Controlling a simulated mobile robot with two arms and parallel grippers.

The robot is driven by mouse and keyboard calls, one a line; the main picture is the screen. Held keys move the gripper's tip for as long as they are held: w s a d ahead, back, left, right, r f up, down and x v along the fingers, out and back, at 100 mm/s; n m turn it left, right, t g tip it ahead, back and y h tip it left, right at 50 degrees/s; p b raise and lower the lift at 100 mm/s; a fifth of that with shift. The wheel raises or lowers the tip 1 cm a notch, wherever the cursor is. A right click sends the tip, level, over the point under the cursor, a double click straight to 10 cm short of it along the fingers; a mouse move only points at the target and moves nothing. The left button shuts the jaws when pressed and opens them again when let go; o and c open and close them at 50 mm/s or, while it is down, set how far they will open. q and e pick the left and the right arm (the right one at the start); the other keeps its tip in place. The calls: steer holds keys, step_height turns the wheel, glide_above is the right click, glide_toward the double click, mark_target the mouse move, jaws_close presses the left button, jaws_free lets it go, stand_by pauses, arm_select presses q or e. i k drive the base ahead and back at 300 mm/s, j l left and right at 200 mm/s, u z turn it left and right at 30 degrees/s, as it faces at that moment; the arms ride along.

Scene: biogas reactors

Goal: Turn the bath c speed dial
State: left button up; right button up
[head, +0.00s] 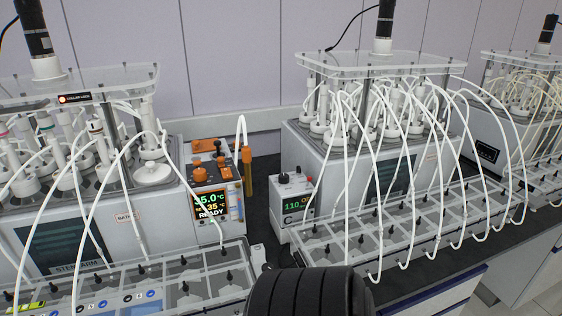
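The bath c speed dial appears to be the small black knob (283,178) on top of a white and grey controller box (283,212). A smaller dark spot shows beside the knob on the top right of the box. The knob is upright and unobstructed, with nothing touching it. Neither gripper can be made out in the head view. A black ribbed cylinder, which looks like part of my own arm, covers the bottom middle.
A reactor bath (340,158) with many white tubes stands right of the box. Clear bottle racks (400,228) run in front. An orange-knobbed controller (212,195) reading READY stands left. Tubes arch over the racks; a narrow dark bench gap lies between the controllers.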

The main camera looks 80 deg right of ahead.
mark_target(283, 178)
steer(key=k+z, duration=0.1)
steer(key=z, duration=2.35)
